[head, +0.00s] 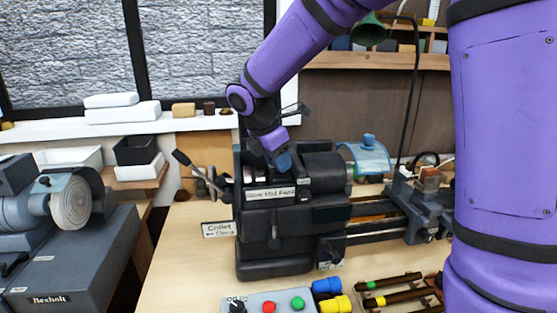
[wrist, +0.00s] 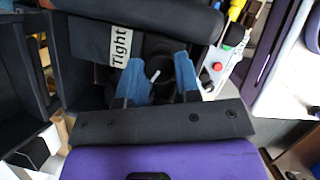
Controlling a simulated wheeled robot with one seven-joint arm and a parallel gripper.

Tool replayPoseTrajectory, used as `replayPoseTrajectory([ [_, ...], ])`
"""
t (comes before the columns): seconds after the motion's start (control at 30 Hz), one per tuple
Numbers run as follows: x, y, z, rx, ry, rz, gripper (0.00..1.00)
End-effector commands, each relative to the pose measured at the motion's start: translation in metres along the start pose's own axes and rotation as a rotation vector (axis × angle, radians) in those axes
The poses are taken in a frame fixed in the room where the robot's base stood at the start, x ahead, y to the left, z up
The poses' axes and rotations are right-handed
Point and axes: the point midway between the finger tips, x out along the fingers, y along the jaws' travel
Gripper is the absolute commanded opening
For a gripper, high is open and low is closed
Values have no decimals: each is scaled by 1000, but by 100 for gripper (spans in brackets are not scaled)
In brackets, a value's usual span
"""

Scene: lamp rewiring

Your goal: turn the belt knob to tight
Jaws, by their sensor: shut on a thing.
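The belt knob (wrist: 157,65) is dark with a white pointer line, seen in the wrist view on the dark machine top. A white label reading "Tight" (wrist: 121,46) stands beside it, sideways in this view. My gripper (wrist: 158,77) has its two blue fingers on either side of the knob and is shut on it. The white line shows between the fingers, slanting. In the head view my gripper (head: 284,163) reaches down onto the top of the black lathe (head: 275,222), and the knob is hidden there.
A lever with a handle (head: 190,166) sticks out at the lathe's left, above a "Collet" sign (head: 219,229). A control box (head: 268,303) with red and green buttons stands in front. A grey buffing machine (head: 65,240) is at the left. Bare bench top (head: 180,265) lies between.

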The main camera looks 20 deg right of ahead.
Motion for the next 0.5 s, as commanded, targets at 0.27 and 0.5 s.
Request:
replayPoseTrajectory([
  [0.27,0,2,0,133,0,-55,7],
  [0.5,0,3,0,332,0,-137,7],
])
